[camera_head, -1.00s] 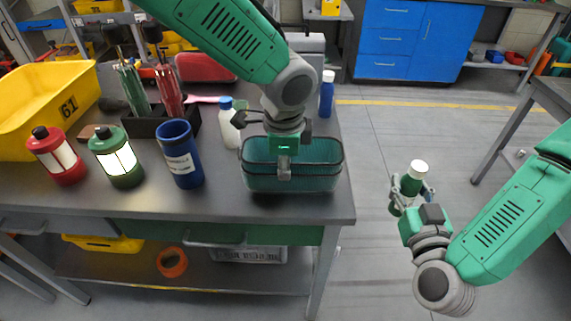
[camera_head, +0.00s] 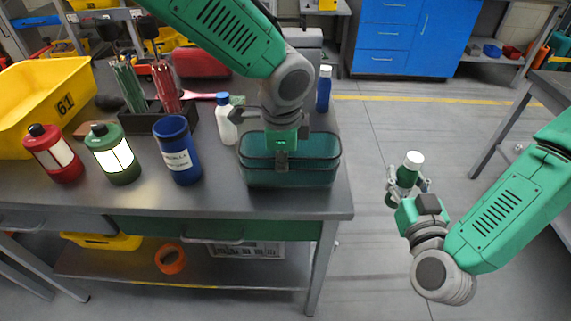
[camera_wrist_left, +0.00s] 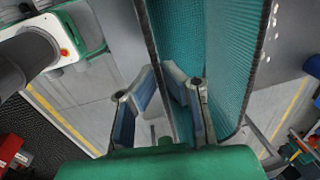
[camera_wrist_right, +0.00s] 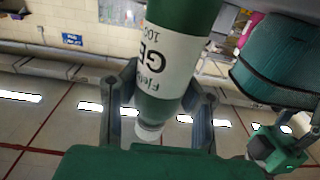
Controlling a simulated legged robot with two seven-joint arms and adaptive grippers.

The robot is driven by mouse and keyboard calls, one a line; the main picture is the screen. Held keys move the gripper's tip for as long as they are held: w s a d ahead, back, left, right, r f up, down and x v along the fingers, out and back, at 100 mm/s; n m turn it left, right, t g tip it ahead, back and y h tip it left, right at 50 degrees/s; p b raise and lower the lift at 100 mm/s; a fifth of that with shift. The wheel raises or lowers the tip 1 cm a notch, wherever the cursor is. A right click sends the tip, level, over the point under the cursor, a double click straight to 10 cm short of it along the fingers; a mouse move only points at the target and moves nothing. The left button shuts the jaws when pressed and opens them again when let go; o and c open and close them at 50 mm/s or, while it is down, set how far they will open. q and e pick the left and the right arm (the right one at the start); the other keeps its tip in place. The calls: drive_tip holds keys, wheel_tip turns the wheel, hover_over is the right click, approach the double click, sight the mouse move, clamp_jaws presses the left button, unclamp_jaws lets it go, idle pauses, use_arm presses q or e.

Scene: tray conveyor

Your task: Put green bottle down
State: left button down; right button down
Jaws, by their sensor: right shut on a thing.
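The green bottle (camera_head: 407,177) has a white cap and stands upright in my right gripper (camera_head: 406,187), held in the air right of the table. The right wrist view shows its white label (camera_wrist_right: 165,58) with dark lettering, and both fingers (camera_wrist_right: 160,104) shut around the bottle near its cap end. My left gripper (camera_head: 281,158) is at the near side of the teal mesh basket (camera_head: 318,176) on the table. In the left wrist view its fingers (camera_wrist_left: 160,72) are on either side of the basket's rim; whether they press on it is unclear.
Below my right gripper is open floor. Another table (camera_head: 552,90) stands at the right edge.

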drive_tip(key=w+a+r+n+y, duration=0.3)
drive_tip(key=w+r+y, duration=0.1)
drive_tip(key=w+r, duration=0.15)
wheel_tip(320, 180, up, 10)
drive_tip(key=n+g+y, duration=1.1)
drive_tip(key=y, duration=0.1)
hover_over(312, 138)
drive_tip(key=v, duration=0.3)
drive_tip(key=s+a+f+n+g, duration=0.1)
drive_tip(key=f+g, duration=0.2)
drive_tip(key=a+f+n+g+y, duration=0.1)
drive_tip(key=f+n+g, duration=0.1)
drive_tip(key=f, duration=0.2)
drive_tip(key=s+a+f+n+g, duration=0.1)
drive_tip(key=f+n+g, duration=0.1)
drive_tip(key=f+g, duration=0.1)
drive_tip(key=shift+s+a+f+g, duration=0.15)
drive_tip(key=shift+s+f+g, duration=0.2)
drive_tip(key=shift+f, duration=0.5)
